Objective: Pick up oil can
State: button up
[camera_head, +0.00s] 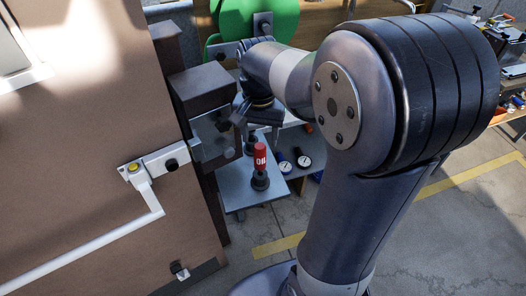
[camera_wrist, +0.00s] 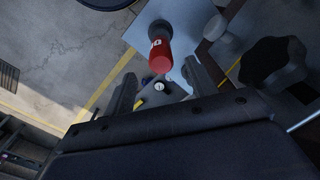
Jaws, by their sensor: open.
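The oil can (camera_head: 261,160) is red with a white OIL label and a dark part at its lower end. It stands on a small grey shelf (camera_head: 240,200) beside the brown cabinet. In the wrist view the red can (camera_wrist: 160,58) shows just past the fingertips, roughly centred between them. My gripper (camera_wrist: 160,88) is open, with one finger on each side and nothing between them. In the head view my wrist hangs above and slightly behind the can; the fingers are partly hidden there. I see no contact with the can.
Two round gauges (camera_head: 304,161) lie on a surface to the right of the can. A black knob (camera_wrist: 270,62) is to the right in the wrist view. The brown cabinet (camera_head: 95,110) with a white handle bar stands close on the left. A green panel (camera_head: 255,20) is behind.

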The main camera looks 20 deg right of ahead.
aim_at(260, 153)
notch_tip(260, 153, down, 8)
jog(key=shift+w+r, duration=0.15)
dwell(0.3)
jog(key=shift+c, duration=0.3)
jog(key=c, duration=1)
jog(key=shift+r, duration=0.1)
